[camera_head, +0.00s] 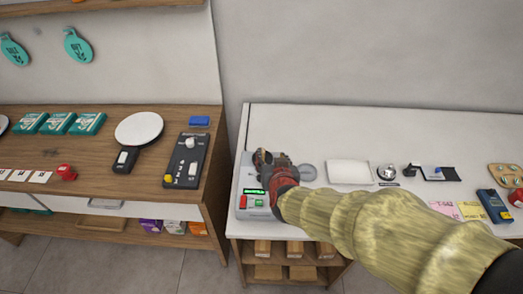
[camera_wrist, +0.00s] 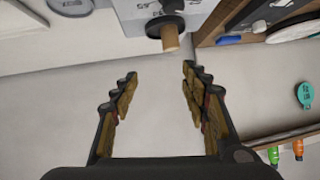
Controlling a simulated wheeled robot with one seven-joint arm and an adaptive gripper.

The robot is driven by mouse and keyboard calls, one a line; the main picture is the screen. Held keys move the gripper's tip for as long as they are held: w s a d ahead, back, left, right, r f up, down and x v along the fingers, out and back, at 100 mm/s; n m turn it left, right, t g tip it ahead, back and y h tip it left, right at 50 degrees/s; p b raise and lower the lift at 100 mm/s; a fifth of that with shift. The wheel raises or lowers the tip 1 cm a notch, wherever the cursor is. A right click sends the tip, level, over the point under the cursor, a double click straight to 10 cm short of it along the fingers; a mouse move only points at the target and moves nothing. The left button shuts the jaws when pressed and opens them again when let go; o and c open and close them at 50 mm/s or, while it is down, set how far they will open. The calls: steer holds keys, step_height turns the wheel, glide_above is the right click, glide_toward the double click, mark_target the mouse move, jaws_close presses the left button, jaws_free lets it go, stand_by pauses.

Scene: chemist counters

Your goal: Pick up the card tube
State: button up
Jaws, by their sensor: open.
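A short tan cylinder, which looks like the card tube (camera_wrist: 170,41), shows in the wrist view at the top centre. It sticks out from a black round piece (camera_wrist: 163,25) on a pale grey unit (camera_wrist: 128,9). My gripper (camera_wrist: 157,88) is open, with an empty gap between its fingers. The tube lies beyond the fingertips, a little right of the gap's middle, and no finger appears to touch it. In the head view my gripper (camera_head: 264,158) is over the left end of the white counter, above the grey unit (camera_head: 245,180). There the tube cannot be made out behind my gripper.
The white counter (camera_head: 330,120) also holds a grey ring (camera_head: 307,172), a white pad (camera_head: 349,172) and a bell (camera_head: 387,172). The wooden counter (camera_head: 95,150) at left carries a white round plate (camera_head: 139,128) and a dark control panel (camera_head: 186,160). A wall stands close behind.

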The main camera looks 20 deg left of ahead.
steer(key=shift+t, duration=0.7)
steer(key=a+f, duration=0.1)
steer(key=f, duration=0.1)
steer(key=s+a+f, duration=0.1)
steer(key=a, duration=0.1)
steer(key=shift+a+f, duration=0.3)
steer(key=shift+f, duration=0.05)
steer(key=shift+w+a+f+h, duration=0.1)
steer(key=shift+w+f+h, duration=0.1)
steer(key=shift+h, duration=0.1)
steer(key=shift+x, duration=1.25)
steer(key=b+x, duration=0.1)
steer(key=x, duration=0.1)
steer(key=b+x, duration=0.1)
steer(key=x, duration=0.2)
steer(key=shift+w+r, duration=0.1)
steer(key=shift+r, duration=0.15)
steer(key=shift+d, duration=0.25)
steer(key=shift+c, duration=1.2)
steer(key=c, duration=0.6)
steer(key=shift+r, duration=0.1)
